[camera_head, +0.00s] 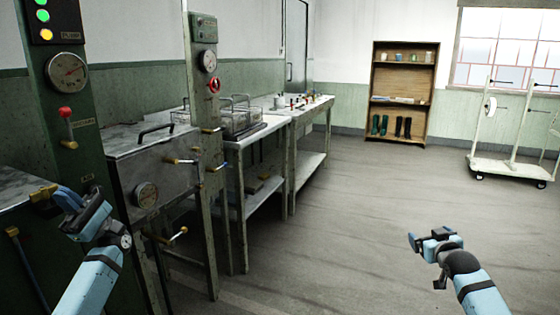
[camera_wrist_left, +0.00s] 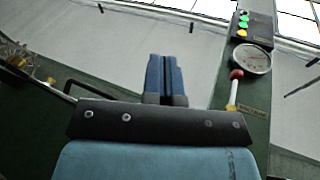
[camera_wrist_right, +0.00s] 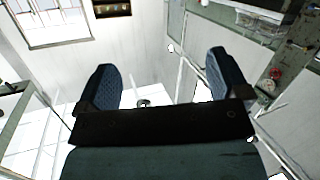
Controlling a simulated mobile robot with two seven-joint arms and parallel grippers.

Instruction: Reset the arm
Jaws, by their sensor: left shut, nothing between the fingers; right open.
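My left gripper (camera_head: 72,208) is at the lower left of the head view, in front of the green control panel. In the left wrist view its blue fingers (camera_wrist_left: 164,78) are together with nothing between them. My right gripper (camera_head: 428,240) is over open floor at the lower right of the head view. In the right wrist view its fingers (camera_wrist_right: 162,82) are wide apart and empty. Both light-blue arms are raised and apart from any object.
The panel has a red-knobbed lever (camera_head: 66,122) and a gauge (camera_head: 68,72) close to my left gripper. A shelf (camera_head: 400,95) and a white cart (camera_head: 510,168) stand farther back. The floor (camera_head: 350,220) is clear.

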